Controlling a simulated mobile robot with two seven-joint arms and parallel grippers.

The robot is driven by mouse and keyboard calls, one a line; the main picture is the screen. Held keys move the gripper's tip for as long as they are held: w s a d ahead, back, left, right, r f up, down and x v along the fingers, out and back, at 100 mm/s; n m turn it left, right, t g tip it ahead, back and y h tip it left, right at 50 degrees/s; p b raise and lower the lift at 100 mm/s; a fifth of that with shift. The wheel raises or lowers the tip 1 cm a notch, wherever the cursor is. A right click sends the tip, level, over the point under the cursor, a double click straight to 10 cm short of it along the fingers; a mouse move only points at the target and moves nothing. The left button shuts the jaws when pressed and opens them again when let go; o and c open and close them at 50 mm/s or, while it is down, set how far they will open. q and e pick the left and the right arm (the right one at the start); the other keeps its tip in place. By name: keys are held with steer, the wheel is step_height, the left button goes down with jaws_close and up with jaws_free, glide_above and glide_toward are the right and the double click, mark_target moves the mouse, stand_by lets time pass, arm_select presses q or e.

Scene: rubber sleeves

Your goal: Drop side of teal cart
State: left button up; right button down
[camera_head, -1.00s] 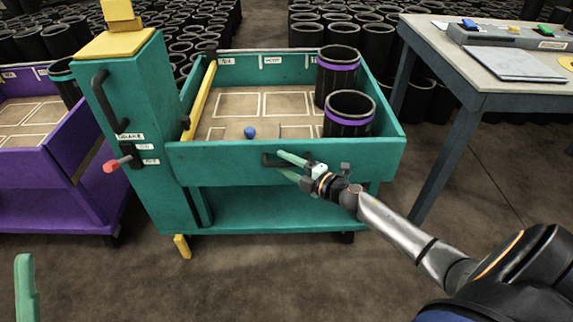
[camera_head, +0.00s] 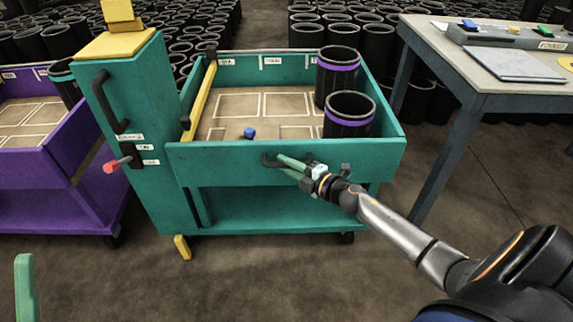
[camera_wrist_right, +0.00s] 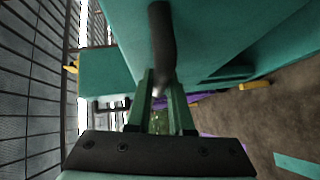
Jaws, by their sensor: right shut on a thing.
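The teal cart (camera_head: 270,223) stands in the middle of the head view. Its front side panel (camera_head: 220,164) is upright, with a dark handle (camera_head: 267,160) on its outer face. My right gripper (camera_head: 284,163) is shut on this handle. In the right wrist view the dark handle (camera_wrist_right: 162,45) runs down between the two green fingers (camera_wrist_right: 160,95). Part of my left gripper (camera_head: 26,285) shows at the lower left edge, apart from the cart; its jaws cannot be made out.
Two black sleeves with purple bands (camera_head: 348,115) stand in the cart's right end. A blue knob (camera_head: 249,132) lies on the tray floor. A red-tipped lever (camera_head: 112,167) sits on the end post. A purple cart (camera_head: 60,190) is at left, a table (camera_head: 480,75) at right.

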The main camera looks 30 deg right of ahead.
arm_select(q)
steer(key=shift+f, duration=0.1)
arm_select(e)
steer(key=shift+f, duration=0.1)
stand_by(0.6)
arm_select(q)
step_height(320, 180, down, 12)
steer(key=d+b, duration=0.1)
steer(key=b, duration=1)
steer(key=shift+w+d+g, duration=0.15)
steer(key=shift+w+g, duration=0.1)
steer(key=shift+g, duration=0.05)
arm_select(e)
steer(key=s+a+f+n+t, duration=0.2)
steer(key=s+f, duration=0.2)
steer(key=f, duration=0.3)
steer(key=s+a+f+n+t+y, duration=0.1)
steer(key=s+a+f+n, duration=0.1)
steer(key=s+f, duration=0.2)
steer(key=shift+a+f+t, duration=0.4)
steer(key=shift+f, duration=1.3)
steer(key=c, duration=0.8)
jaws_free()
